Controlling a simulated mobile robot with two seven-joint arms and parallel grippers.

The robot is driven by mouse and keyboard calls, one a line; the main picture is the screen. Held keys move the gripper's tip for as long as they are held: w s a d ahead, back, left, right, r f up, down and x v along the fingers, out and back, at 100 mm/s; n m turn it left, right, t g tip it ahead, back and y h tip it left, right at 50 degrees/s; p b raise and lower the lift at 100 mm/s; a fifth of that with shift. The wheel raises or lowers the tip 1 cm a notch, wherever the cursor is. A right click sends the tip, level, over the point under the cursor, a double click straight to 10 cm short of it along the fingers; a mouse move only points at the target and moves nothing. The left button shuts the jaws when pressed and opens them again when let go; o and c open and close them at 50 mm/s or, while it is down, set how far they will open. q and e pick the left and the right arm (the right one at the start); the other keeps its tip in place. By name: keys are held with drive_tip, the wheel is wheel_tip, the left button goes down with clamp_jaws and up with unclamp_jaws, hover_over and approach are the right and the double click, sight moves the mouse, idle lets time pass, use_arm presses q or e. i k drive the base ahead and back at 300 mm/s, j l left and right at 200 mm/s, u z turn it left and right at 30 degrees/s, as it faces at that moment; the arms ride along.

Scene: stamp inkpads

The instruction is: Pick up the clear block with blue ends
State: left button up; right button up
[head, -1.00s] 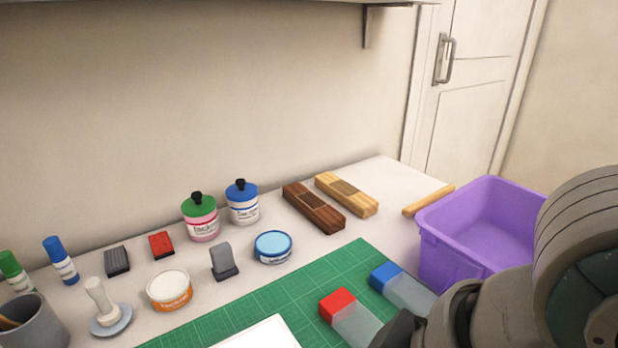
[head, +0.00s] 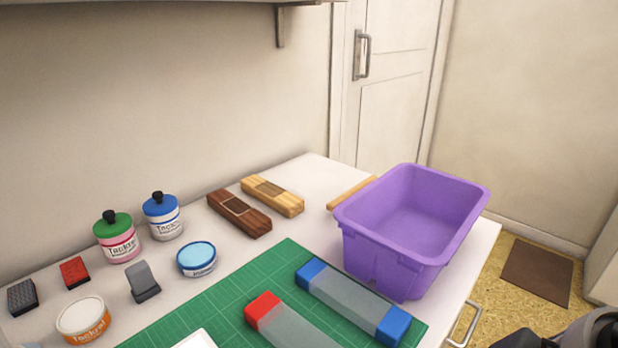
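The clear block with blue ends (head: 350,300) lies on the green cutting mat (head: 190,310), in front of the purple bin. Both of its blue ends show in the head view. A similar clear block with a red end (head: 290,326) lies beside it on the left; its near end is cut off by the picture's lower edge. Part of my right arm shows at the bottom right corner, away from the block. Neither of my grippers' fingertips can be seen.
An empty purple bin (head: 365,252) stands close behind the blue-ended block. Dark (head: 239,213) and light (head: 272,196) wooden blocks and a wooden rod (head: 351,192) lie behind. Jars, a grey stamp (head: 142,282) and inkpads stand at left. Open floor lies right of the table.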

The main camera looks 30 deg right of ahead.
sight(386, 322)
drive_tip(key=k+l+z, duration=0.1)
drive_tip(key=z, duration=0.85)
